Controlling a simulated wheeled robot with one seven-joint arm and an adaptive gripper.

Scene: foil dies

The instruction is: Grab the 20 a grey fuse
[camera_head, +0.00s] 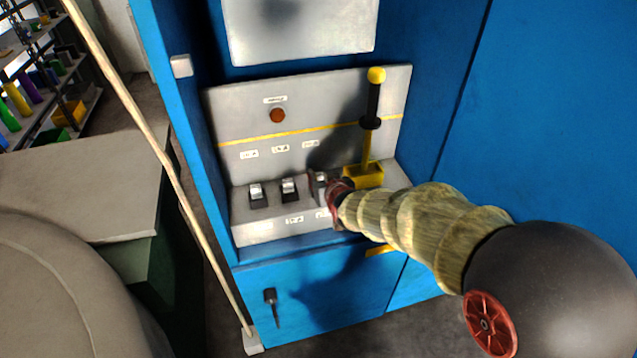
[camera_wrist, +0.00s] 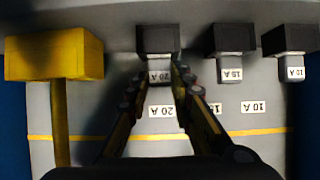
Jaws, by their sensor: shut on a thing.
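In the head view this fuse (camera_head: 321,178) is the rightmost of the row, partly hidden by my gripper. My gripper (camera_wrist: 159,80) has its two fingers on either side of the fuse and is shut on it. In the head view the gripper (camera_head: 328,188) reaches in from the right, at the fuse panel.
The 15 A fuse (camera_wrist: 231,70) and 10 A fuse (camera_wrist: 291,68) stand in holders beside it. A yellow block with a lever (camera_head: 362,176) stands close to my gripper. Blue cabinet walls (camera_head: 440,90) flank the panel. A pale pole (camera_head: 160,160) leans at the left.

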